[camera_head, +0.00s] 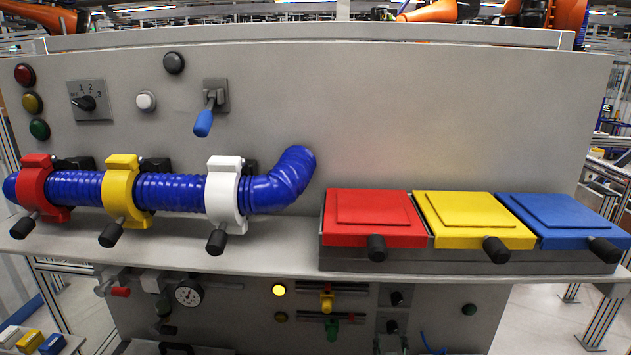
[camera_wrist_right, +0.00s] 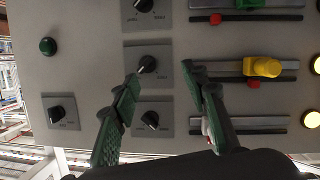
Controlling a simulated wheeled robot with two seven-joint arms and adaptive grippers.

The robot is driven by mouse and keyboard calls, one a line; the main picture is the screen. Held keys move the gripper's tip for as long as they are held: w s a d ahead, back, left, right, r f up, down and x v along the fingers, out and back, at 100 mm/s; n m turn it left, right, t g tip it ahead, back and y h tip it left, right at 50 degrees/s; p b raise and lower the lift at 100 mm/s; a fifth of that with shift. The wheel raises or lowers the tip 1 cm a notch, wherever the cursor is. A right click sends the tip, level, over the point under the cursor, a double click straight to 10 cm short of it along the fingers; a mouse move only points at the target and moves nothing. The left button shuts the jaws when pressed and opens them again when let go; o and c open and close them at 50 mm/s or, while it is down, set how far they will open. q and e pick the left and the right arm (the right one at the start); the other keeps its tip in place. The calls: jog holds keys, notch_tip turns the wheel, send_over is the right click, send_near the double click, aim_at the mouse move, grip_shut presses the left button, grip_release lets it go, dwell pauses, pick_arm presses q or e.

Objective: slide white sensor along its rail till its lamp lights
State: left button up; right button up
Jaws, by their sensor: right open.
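In the right wrist view my right gripper (camera_wrist_right: 160,75) is open, its two green fingers spread in front of the panel. A small whitish part (camera_wrist_right: 207,128), apparently the white sensor, shows at the edge of the finger on the right, which hides most of it. It is at the left part of the lowest rail (camera_wrist_right: 258,121) in that view. I see no hold on it. The head view does not show the white sensor or a clear gripper.
The yellow sensor (camera_wrist_right: 263,67) and green sensor (camera_wrist_right: 250,3) are on neighbouring rails. Knobs (camera_wrist_right: 147,64) stand close to the fingers. In the head view the shelf (camera_head: 270,258) juts out above the yellow sensor (camera_head: 327,300) and a lit lamp (camera_head: 279,290).

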jog(key=s+d+f+m+g, duration=0.1)
jog(key=s+d+f+g, duration=0.3)
jog(key=s+f, duration=0.45)
jog(key=s+d+f+g, duration=0.1)
jog(key=s+d+f, duration=0.5)
jog(key=s+f, duration=0.25)
jog(key=s+d+f+g+y, duration=0.1)
jog(key=s+f+g, duration=0.2)
jog(key=s, duration=1.1)
jog(key=s+d+f+g+y, duration=0.1)
jog(key=s+d+f+g, duration=0.2)
jog(key=s, duration=1)
notch_tip(320, 180, down, 35)
jog(key=s+a+n+g+b, duration=0.1)
jog(key=a+b, duration=0.2)
jog(key=b, duration=0.3)
jog(key=s+f+b, duration=0.3)
jog(key=s+f, duration=0.7)
jog(key=f, duration=0.2)
jog(key=s+f+n+g+b, duration=0.1)
jog(key=s+f+b, duration=0.1)
jog(key=s+f, duration=0.8)
notch_tip(320, 180, down, 3)
jog(key=shift+s+f+g+y+b, duration=0.1)
jog(key=shift+s+g+y+b, duration=0.1)
jog(key=shift+g+y+b, duration=0.15)
